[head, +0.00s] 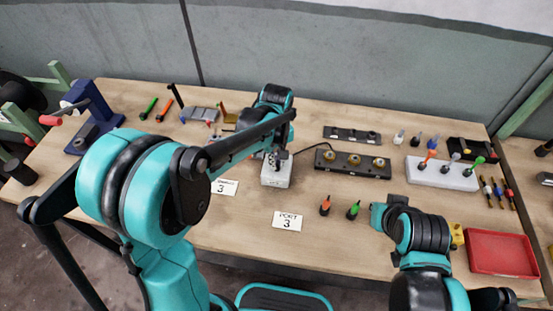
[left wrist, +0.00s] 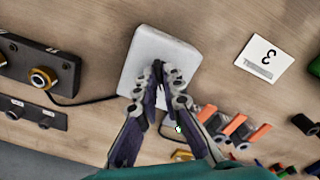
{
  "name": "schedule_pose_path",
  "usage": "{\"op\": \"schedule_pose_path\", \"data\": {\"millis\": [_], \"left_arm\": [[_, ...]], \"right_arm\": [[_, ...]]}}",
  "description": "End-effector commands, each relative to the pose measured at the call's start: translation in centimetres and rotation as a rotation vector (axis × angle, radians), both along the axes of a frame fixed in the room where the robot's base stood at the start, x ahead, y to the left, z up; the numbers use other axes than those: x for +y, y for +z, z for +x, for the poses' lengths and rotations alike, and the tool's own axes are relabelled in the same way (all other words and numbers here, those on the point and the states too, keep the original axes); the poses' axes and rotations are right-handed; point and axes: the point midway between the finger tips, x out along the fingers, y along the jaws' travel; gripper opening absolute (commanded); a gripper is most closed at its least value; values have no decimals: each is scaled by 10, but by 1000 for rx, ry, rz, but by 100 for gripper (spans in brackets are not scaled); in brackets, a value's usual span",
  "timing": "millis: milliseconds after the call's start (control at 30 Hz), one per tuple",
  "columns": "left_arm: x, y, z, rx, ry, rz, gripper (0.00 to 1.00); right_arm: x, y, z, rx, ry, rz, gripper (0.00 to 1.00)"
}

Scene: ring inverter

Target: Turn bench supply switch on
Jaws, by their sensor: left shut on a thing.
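The bench supply is a white box (head: 276,178) near the middle of the bench, with a dark cable running to the black panel. It also fills the upper middle of the left wrist view (left wrist: 150,48). My left gripper (head: 279,157) reaches down onto the top of the box. In the left wrist view its fingers (left wrist: 158,70) are close together over the box's face, shut on the switch, which the fingertips hide. I cannot tell the switch's position. My right arm shows at the lower right, but its fingers do not show.
A black panel with brass ring fittings (head: 352,163) stands right of the box. A red tray (head: 502,253) is at the right. Bare wood surrounds the cards.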

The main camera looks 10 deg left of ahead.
Motion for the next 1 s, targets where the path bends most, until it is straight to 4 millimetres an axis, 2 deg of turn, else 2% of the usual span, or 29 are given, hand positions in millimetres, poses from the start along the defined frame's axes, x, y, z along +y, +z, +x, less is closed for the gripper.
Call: {"op": "schedule_pose_path", "data": {"millis": [500, 800, 1000], "left_arm": [[0, 0, 0, 0, -444, 0, 0], [0, 0, 0, -1, -590, 1, 0], [0, 0, 0, -1, -628, 1, 0]], "right_arm": [[0, 9, 0, 0, 0, 0, 0], [0, 11, 0, 0, 0, 0, 0], [0, 11, 0, 0, 0, 0, 0]]}}
